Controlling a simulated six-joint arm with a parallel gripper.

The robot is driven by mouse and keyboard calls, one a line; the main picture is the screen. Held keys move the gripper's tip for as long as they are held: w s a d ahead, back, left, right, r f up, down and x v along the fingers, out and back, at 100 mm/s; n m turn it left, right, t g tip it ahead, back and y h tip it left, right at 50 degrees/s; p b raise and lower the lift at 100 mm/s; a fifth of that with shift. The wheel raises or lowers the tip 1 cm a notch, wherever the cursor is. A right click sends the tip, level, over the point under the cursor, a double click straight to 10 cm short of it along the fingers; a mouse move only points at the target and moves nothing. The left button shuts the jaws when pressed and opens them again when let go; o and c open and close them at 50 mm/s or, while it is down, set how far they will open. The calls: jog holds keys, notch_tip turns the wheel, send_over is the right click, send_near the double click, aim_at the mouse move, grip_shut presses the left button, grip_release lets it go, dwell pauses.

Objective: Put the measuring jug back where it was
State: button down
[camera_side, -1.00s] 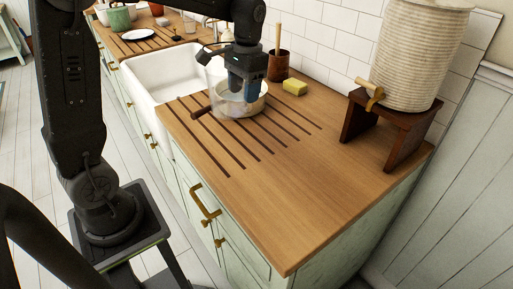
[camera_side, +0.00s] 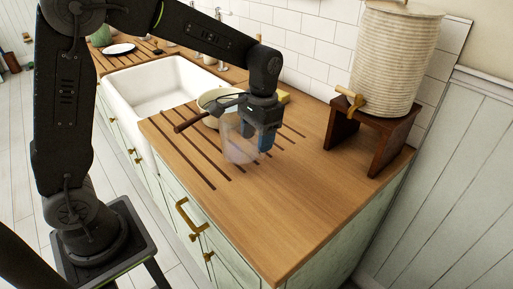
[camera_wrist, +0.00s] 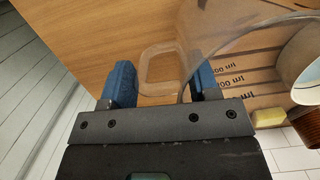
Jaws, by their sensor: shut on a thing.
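The measuring jug (camera_side: 238,150) is clear and faint in the side view, over the grooved part of the wooden counter. It looks upright or nearly so. Whether its base touches the wood, I cannot tell. My gripper (camera_side: 262,142) is at its right side, shut on its handle. In the wrist view the clear handle (camera_wrist: 160,54) lies between the two blue fingers of my gripper (camera_wrist: 163,82). The curved jug wall (camera_wrist: 232,38), with ml marks, shows to the right.
A pale pan (camera_side: 210,120) with a dark wooden handle (camera_side: 190,121) stands just behind the jug. A yellow sponge (camera_side: 284,96) lies near the tiled wall. A ribbed water crock (camera_side: 393,60) stands on a dark stand (camera_side: 372,125) at right. The front counter is clear.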

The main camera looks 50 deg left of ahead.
aim_at(256, 155)
jog(key=shift+f, duration=1.85)
jog(key=shift+f, duration=0.15)
jog(key=shift+c, duration=1.8)
grip_release()
notch_tip(256, 155, up, 12)
jog(key=w+f, duration=0.1)
jog(key=s+a+r+t, duration=0.1)
jog(key=s+t, duration=0.6)
jog(key=s, duration=1.2)
jog(key=shift+s+a+r+n, duration=0.2)
jog(key=shift+a+r+n, duration=0.05)
jog(key=shift+a+n, duration=0.05)
